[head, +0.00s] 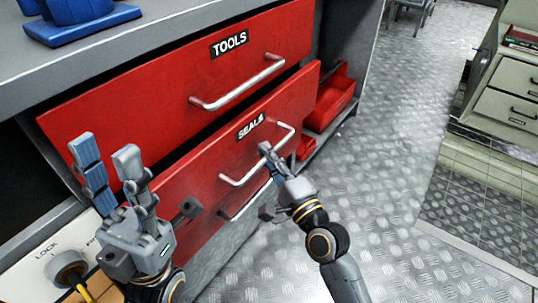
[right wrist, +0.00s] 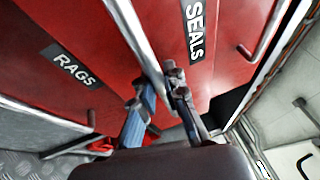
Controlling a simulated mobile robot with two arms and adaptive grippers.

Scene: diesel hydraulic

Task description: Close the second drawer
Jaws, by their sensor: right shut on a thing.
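The second drawer (head: 215,160) is red, labelled SEALS, and stands out a little past the TOOLS drawer (head: 150,110) above it. It also shows in the right wrist view (right wrist: 225,60). Its metal bar handle (head: 240,180) crosses the front. My right gripper (head: 268,158) is shut on this handle near its middle. In the right wrist view its fingers (right wrist: 156,88) sit on either side of the handle bar (right wrist: 134,32). My left gripper (head: 104,152) is open and empty, fingers pointing up, in front of the left part of the drawers.
A red drawer labelled RAGS (right wrist: 60,50) lies below the SEALS drawer. Red bins (head: 333,98) stand on a shelf to the right. A panel with a LOCK knob (head: 68,268) is at lower left. Clear metal floor (head: 385,150) lies to the right, before a pale cabinet (head: 505,90).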

